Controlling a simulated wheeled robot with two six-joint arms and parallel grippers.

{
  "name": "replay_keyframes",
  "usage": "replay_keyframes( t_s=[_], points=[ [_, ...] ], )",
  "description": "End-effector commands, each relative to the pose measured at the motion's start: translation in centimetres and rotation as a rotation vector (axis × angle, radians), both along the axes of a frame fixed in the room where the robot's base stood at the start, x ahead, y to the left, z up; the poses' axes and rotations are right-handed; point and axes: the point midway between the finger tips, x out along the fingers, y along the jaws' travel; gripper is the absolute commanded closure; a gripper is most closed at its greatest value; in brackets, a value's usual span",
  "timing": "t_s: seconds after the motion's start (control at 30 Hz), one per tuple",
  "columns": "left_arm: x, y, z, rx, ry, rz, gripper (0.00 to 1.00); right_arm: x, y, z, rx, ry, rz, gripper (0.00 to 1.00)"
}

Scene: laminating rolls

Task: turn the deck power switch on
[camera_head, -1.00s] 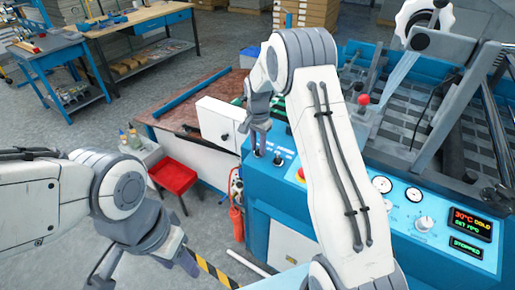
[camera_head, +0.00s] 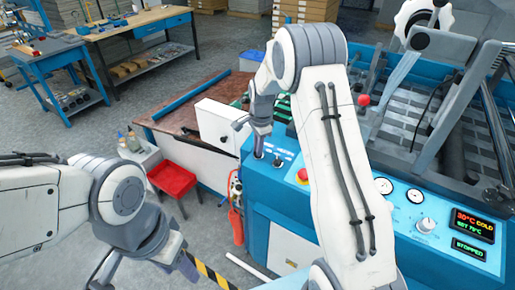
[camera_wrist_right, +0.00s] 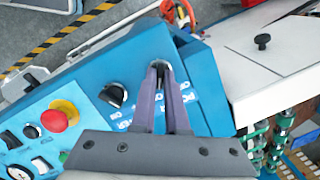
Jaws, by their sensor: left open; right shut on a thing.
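The blue machine's control panel (camera_head: 330,195) carries two small switches near its left end. My right gripper (camera_head: 259,151) reaches down onto the left-end switch. In the right wrist view its dark fingers (camera_wrist_right: 162,68) are shut on that switch (camera_wrist_right: 160,72), whose knob is mostly hidden between them. White lettering beside the fingers is partly covered. The other black switch knob (camera_wrist_right: 112,95) is apart from the fingers. My left gripper (camera_head: 148,272) is open and empty over the floor at the lower left.
A red emergency button (camera_wrist_right: 60,115) sits further along the panel. The display (camera_head: 470,225) reads 30°C COLD, with STOPPED below.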

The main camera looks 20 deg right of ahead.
Motion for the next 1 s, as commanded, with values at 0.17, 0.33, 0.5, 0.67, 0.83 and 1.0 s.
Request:
replay_keyframes(
  t_s=[0.17, 0.33, 0.5, 0.67, 0.83, 1.0],
  points=[
    [0.0, 0.0, 0.0, 0.0, 0.0, 0.0, 0.5, -0.1, 0.0, -0.1, 0.0, 0.002, -0.002, 1.0],
    [0.0, 0.0, 0.0, 0.0, 0.0, 0.0, 0.5, -0.1, 0.0, -0.2, 0.0, 0.003, -0.001, 0.65],
    [0.0, 0.0, 0.0, 0.0, 0.0, 0.0, 0.5, -0.1, 0.0, -0.2, 0.001, 0.003, -0.001, 0.57],
    [0.0, 0.0, 0.0, 0.0, 0.0, 0.0, 0.5, -0.1, 0.1, -0.1, 0.001, 0.002, 0.0, 0.57],
    [0.0, 0.0, -0.4, 0.0, 0.0, 0.0, 0.5, -0.1, 0.0, 1.2, 0.0, -0.002, 0.0, 0.57],
    [0.0, 0.0, -1.1, 0.0, 0.0, 0.0, 0.5, -0.5, -0.1, 4.4, -0.001, -0.003, 0.0, 0.57]
  ],
)
